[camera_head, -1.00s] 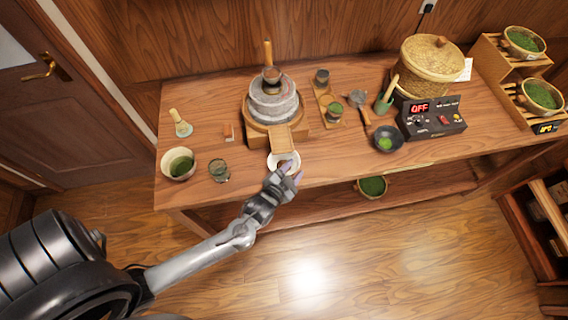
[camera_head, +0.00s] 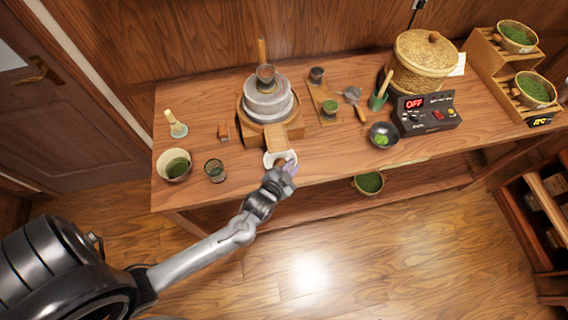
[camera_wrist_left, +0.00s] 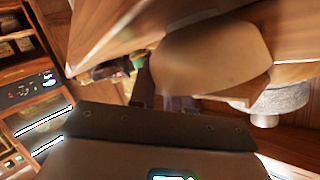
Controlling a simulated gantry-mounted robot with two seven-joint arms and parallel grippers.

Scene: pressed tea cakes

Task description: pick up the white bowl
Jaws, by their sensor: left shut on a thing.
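The white bowl (camera_head: 268,158) is at the table's front edge, just in front of the wooden chute of the stone mill. My left gripper (camera_head: 286,166) is shut on the bowl's near right side, and its fingers hide part of it. In the left wrist view the bowl (camera_wrist_left: 210,55) fills the upper middle as a large pale shape, tilted in that picture. The bowl looks slightly tilted in the head view. I cannot tell whether its base touches the table. My right gripper is in neither view.
The stone mill (camera_head: 267,98) with its chute (camera_head: 279,138) stands right behind the bowl. To the left are a small dark glass (camera_head: 215,171) and a bowl of green powder (camera_head: 174,165). A black bowl (camera_head: 383,135) and a control box (camera_head: 428,115) are to the right.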

